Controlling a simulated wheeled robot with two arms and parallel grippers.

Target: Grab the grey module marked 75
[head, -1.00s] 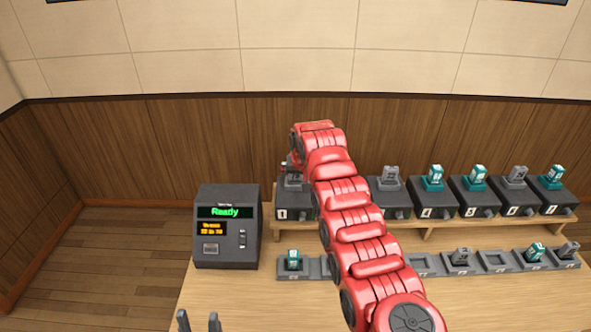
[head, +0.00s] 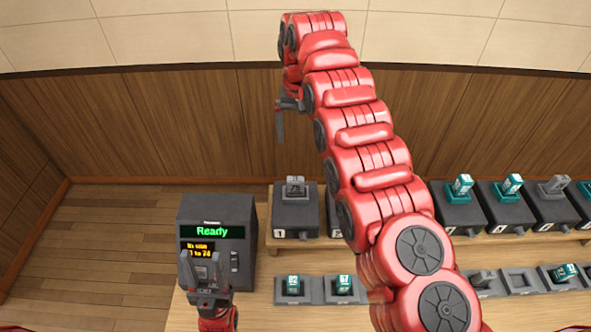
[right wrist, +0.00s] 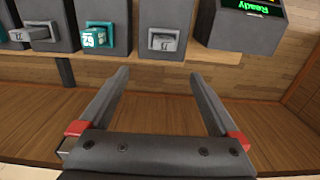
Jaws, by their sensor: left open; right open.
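A grey module (head: 295,187) stands upright in the dark dock marked 1 (head: 297,219), and it also shows in the right wrist view (right wrist: 162,42). Other grey modules stand in a right-hand dock (head: 553,186) and in the front tray row (head: 483,280). The marks on the grey modules are too small to read, so I cannot tell which is 75. My right gripper (head: 280,138) is open and empty, fingers down, above and slightly left of dock 1; its spread fingers (right wrist: 155,95) show in the right wrist view. My left gripper (head: 203,258) is open before the console.
The console (head: 238,219) reads Ready at the table's left. Teal modules stand in docks (head: 461,187) and in front tray slots (head: 293,285). My right arm hides the middle docks and tray slots. Bare table (head: 268,318) shows at the front.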

